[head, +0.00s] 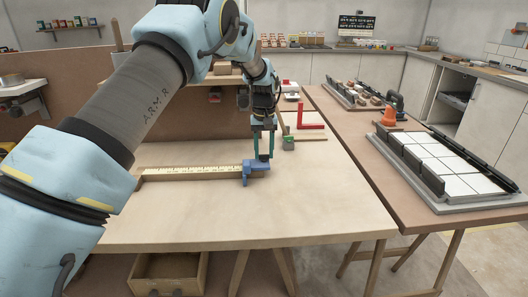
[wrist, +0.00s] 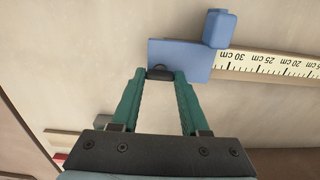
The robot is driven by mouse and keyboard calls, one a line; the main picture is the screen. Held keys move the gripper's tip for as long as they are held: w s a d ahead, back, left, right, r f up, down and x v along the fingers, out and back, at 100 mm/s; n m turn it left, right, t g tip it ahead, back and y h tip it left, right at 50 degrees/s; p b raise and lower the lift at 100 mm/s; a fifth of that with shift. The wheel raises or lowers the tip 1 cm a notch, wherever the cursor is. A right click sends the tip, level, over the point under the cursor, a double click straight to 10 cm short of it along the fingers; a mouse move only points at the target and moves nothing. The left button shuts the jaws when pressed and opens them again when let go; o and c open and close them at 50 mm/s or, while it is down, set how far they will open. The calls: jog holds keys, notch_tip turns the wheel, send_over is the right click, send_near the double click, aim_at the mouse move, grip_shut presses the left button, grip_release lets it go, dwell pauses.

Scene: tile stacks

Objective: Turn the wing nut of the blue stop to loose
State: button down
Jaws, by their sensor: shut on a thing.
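The blue stop (head: 256,168) sits at the right end of a yellow measuring scale (head: 200,170) on the wooden bench. It also shows at the top of the wrist view (wrist: 185,58), with a raised blue block at its upper right. A dark wing nut (wrist: 158,73) shows at the stop's near edge in the wrist view. My gripper (wrist: 160,80) has its green fingers around the wing nut and is shut on it. In the head view my gripper (head: 264,154) points down at the stop. The fingertips partly hide the nut, so its exact angle is hard to tell.
A red square (head: 310,124) and a small green item (head: 288,143) lie behind the stop to the right. A side table holds a rack of white tiles (head: 445,165) and an orange object (head: 388,117). The bench front (head: 250,215) is clear.

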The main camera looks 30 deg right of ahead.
dwell(0.4)
jog(key=shift+c, duration=2)
grip_release()
jog(key=shift+r, duration=0.1)
notch_tip(320, 180, up, 11)
jog(key=b, duration=0.2)
jog(key=shift+f, duration=0.2)
